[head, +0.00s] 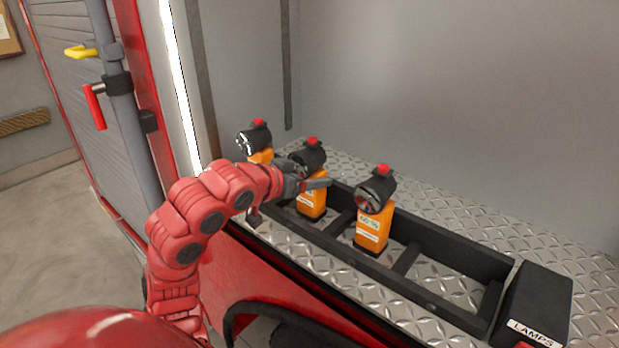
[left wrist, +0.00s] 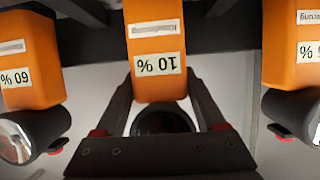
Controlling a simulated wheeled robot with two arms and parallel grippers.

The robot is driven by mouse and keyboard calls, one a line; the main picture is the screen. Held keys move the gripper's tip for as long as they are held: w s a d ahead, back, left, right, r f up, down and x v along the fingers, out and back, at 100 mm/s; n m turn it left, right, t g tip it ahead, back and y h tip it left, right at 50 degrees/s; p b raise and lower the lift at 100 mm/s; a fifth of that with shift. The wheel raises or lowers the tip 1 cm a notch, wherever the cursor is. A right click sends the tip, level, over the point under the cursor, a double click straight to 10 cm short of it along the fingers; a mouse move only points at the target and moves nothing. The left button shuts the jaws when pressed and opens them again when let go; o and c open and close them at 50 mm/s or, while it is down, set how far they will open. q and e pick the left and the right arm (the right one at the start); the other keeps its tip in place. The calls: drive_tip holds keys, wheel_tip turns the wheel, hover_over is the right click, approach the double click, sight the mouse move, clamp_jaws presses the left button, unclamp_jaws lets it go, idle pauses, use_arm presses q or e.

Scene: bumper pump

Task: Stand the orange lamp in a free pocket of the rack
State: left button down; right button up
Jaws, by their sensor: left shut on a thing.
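Three orange lamps with black heads and red top buttons stand in a row at the black rack (head: 455,247). My left gripper (head: 318,184) is at the middle lamp (head: 311,204). In the left wrist view its fingers (left wrist: 162,108) are shut on this lamp, labelled 10 % (left wrist: 157,45). The lamp looks upright, its base low in the rack; whether it touches the floor I cannot tell. The near lamp (head: 373,229) is labelled 60 % in the left wrist view (left wrist: 28,60). The far lamp (head: 262,155) is partly hidden. My right gripper is not in view.
The rack's right-end pocket (head: 440,278) looks empty. A black block labelled LAMPS (head: 537,300) stands at the rack's right end. Lamps stand close on both sides of my gripper. Grey walls rise behind the tread-plate floor (head: 435,207).

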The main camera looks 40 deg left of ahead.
use_arm(q)
drive_tip(key=shift+f, duration=0.15)
unclamp_jaws()
drive_tip(key=shift+s, duration=0.1)
drive_tip(key=shift+r, duration=0.2)
drive_tip(key=shift+s+r, duration=0.1)
drive_tip(key=shift+r, duration=0.05)
drive_tip(key=p+v, duration=0.2)
drive_tip(key=v, duration=0.9)
drive_tip(key=shift+s, duration=0.4)
